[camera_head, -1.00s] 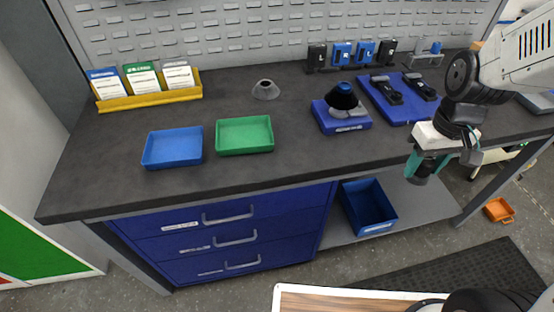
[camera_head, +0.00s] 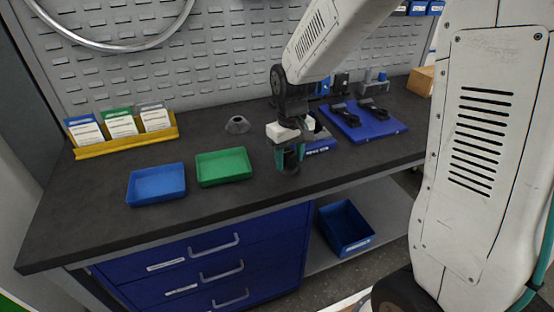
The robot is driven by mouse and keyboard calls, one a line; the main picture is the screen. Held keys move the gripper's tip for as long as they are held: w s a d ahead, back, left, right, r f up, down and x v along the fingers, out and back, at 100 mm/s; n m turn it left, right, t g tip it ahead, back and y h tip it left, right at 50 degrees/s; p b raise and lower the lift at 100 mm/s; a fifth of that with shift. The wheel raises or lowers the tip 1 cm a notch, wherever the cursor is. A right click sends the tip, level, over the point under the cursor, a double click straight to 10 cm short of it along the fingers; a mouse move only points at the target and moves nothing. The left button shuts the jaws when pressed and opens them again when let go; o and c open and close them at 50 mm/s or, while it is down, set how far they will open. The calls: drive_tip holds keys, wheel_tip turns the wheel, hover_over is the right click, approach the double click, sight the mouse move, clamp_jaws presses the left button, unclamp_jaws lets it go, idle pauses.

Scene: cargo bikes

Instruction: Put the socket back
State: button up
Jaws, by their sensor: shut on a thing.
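My gripper (camera_head: 290,157), with teal fingers, is shut on a small dark cylindrical thing, seemingly the socket (camera_head: 289,168). It holds the socket pointing down near the front edge of the dark workbench, right of the green tray (camera_head: 223,167). I cannot tell how far the socket is above the bench top. A blue labelled base (camera_head: 321,147) stands just behind and to the right of my gripper, partly hidden by it. A blue mat (camera_head: 378,127) with two dark tools lies farther right. A grey stand with upright pegs (camera_head: 374,83) is at the back right.
A blue tray (camera_head: 156,185) lies left of the green one. A grey cone (camera_head: 237,125) stands behind them. A yellow rack (camera_head: 126,137) holds several cards at the left. An open blue bin (camera_head: 344,227) is below the bench.

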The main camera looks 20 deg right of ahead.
drive_tip(key=w, duration=0.3)
drive_tip(key=w+a, duration=0.1)
drive_tip(key=shift+w+f, duration=0.3)
drive_tip(key=shift+w, duration=0.1)
drive_tip(key=shift+f, duration=1.7)
drive_tip(key=shift+f, duration=0.15)
drive_tip(key=o, duration=1.4)
